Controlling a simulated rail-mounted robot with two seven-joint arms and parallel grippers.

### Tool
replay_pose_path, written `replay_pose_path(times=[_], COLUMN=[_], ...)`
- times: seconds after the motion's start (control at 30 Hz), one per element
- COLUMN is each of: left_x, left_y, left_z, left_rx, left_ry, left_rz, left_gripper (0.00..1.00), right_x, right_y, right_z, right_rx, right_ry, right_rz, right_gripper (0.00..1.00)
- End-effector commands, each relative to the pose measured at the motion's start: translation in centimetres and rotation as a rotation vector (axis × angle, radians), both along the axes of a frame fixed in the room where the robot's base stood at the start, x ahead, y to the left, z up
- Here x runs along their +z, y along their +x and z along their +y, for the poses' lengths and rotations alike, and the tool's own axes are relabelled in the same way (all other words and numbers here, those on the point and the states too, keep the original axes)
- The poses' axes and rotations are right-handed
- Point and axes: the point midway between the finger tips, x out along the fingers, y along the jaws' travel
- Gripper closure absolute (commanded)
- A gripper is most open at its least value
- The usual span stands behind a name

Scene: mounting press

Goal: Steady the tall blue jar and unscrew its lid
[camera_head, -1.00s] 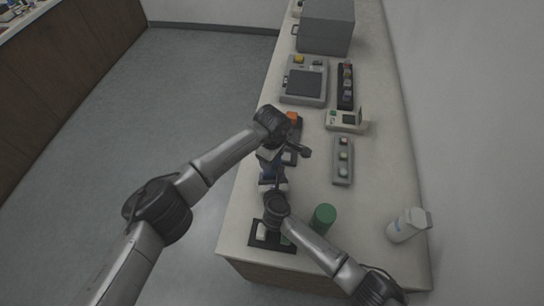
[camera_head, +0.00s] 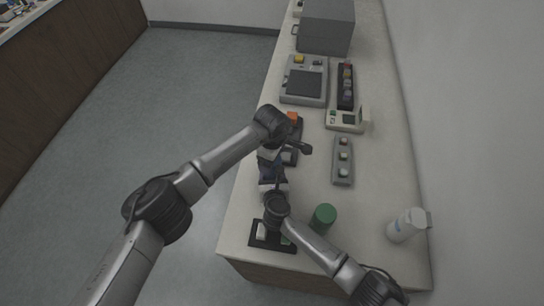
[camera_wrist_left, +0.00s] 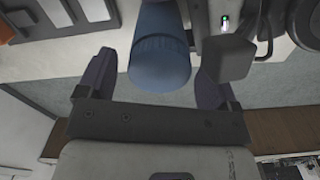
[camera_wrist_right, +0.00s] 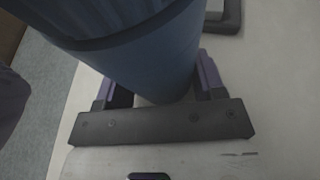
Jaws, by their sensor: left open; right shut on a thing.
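The tall blue jar shows only in part in the head view (camera_head: 270,173), mostly hidden by my grippers. In the right wrist view the jar's dark blue body (camera_wrist_right: 140,55) stands between the fingers of my right gripper (camera_wrist_right: 160,92), which is shut on it. In the left wrist view a blue rounded end (camera_wrist_left: 160,62), apparently the lid, lies between the spread fingers of my left gripper (camera_wrist_left: 152,78). The left gripper is open, with gaps on both sides of the blue end. The seam between lid and body is not clear.
A green cylinder (camera_head: 323,217) stands right of my right arm, and a white bottle (camera_head: 405,225) farther right. A black tray (camera_head: 258,240) sits at the bench's near end. A grey strip (camera_head: 342,162) and a display device (camera_head: 345,120) lie beyond. The bench between strip and bottle is clear.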

Motion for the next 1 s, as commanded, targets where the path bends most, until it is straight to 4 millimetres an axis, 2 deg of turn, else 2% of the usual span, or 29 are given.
replay_pose_path(times=[0.17, 0.4, 0.47, 0.53, 1.0], left_x=[1.1, 3.9, 4.3, 4.7, 7.6], left_y=[0.1, 0.1, 0.0, 0.0, 0.0], left_z=[0.1, 0.0, 0.0, 0.0, 0.0], left_rx=[0.001, -0.001, -0.001, -0.021, -0.455], left_ry=[0.001, 0.0, 0.0, 0.0, 0.0], left_rz=[-0.003, -0.004, -0.001, -0.001, 0.0], left_gripper=[0.14, 0.14, 0.18, 0.18, 0.18], right_x=[0.0, 0.0, 0.0, 0.0, 0.0], right_y=[0.0, 0.0, 0.0, 0.0, 0.0], right_z=[0.0, 0.0, 0.0, 0.0, 0.0], right_rx=[0.0, 0.0, 0.0, 0.0, 0.0], right_ry=[0.0, 0.0, 0.0, 0.0, 0.0], right_rz=[0.0, 0.0, 0.0, 0.0, 0.0], right_gripper=[1.0, 1.0, 1.0, 1.0, 1.0])
